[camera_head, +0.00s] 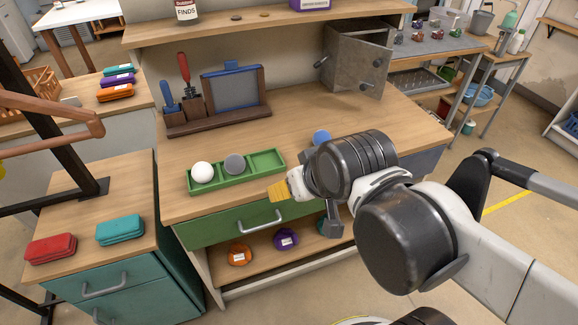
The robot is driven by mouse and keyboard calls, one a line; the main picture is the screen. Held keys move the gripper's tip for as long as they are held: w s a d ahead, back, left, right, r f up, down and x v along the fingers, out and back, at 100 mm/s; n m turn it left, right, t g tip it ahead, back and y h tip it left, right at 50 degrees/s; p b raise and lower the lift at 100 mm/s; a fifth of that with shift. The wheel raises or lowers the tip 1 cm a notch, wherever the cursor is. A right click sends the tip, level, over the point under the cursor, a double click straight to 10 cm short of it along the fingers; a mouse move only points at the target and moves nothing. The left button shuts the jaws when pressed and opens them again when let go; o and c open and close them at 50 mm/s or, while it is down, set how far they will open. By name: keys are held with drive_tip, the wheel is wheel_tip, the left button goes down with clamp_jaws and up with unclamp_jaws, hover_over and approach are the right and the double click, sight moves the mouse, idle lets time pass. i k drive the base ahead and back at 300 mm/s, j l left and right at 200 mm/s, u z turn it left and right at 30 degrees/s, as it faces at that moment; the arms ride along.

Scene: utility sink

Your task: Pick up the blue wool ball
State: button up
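A blue ball (321,137), which looks like the blue wool ball, sits on the wooden workbench (400,115). Its lower part is hidden behind my gripper and wrist, and its texture is too small to tell. My gripper (278,192) points left, with a yellow pad showing near the front right end of the green tray. The gripper appears nearer the camera than the blue ball. Its fingers are mostly hidden, so its opening and any contact with the ball cannot be seen.
A green divided tray (228,183) holds a white ball (202,172) and a grey ball (235,164); its right compartment looks empty. A wooden tool rack (215,118) and an open grey metal box (352,72) stand behind. Bench space between them is clear.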

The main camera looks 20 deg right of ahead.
sight(322, 135)
drive_tip(key=k+l, duration=0.85)
drive_tip(key=z, duration=0.05)
